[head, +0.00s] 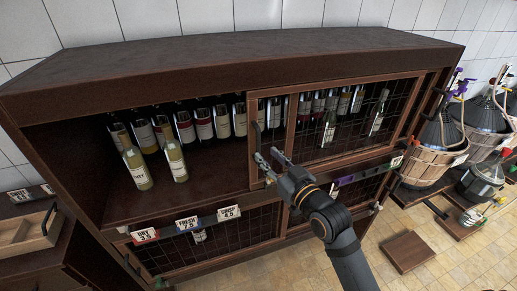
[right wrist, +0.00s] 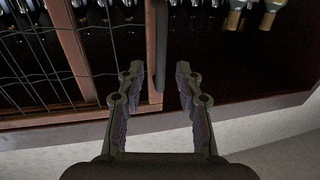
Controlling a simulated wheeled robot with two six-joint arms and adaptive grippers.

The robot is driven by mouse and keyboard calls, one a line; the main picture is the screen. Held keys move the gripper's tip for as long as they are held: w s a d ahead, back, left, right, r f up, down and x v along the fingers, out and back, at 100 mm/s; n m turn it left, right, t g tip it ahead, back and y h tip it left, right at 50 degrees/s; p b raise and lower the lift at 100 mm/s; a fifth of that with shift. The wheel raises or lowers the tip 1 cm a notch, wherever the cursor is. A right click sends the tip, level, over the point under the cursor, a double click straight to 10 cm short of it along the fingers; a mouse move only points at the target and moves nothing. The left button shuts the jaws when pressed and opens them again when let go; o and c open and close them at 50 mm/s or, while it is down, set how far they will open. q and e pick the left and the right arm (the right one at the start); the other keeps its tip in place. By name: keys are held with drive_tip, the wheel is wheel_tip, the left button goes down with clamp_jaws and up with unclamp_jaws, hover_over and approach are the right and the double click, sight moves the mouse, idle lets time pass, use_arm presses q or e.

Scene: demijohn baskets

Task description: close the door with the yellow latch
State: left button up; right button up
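The upper cabinet door (head: 290,128) is a brown wooden frame with dark wire mesh. It covers the right part of the upper shelf, and the left part stands open. A dark upright handle (head: 260,115) is on its left stile; it also shows in the right wrist view (right wrist: 160,40). My right gripper (head: 268,163) is at the lower left corner of this door. In the right wrist view its fingers (right wrist: 160,88) are open, with the door's edge and the handle's end between them. I cannot make out a yellow latch for certain. My left gripper is not in view.
Several bottles (head: 135,168) stand on the open shelf. Price tags (head: 188,223) hang on the shelf's front rail. A purple piece (head: 345,181) is on the rail right of my gripper. Basketed demijohns (head: 427,167) stand at right. A wooden tray (head: 28,232) is at left.

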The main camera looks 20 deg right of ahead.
sight(258, 147)
drive_tip(key=p+x, duration=0.1)
drive_tip(key=x, duration=0.5)
drive_tip(key=shift+a, duration=0.1)
clamp_jaws()
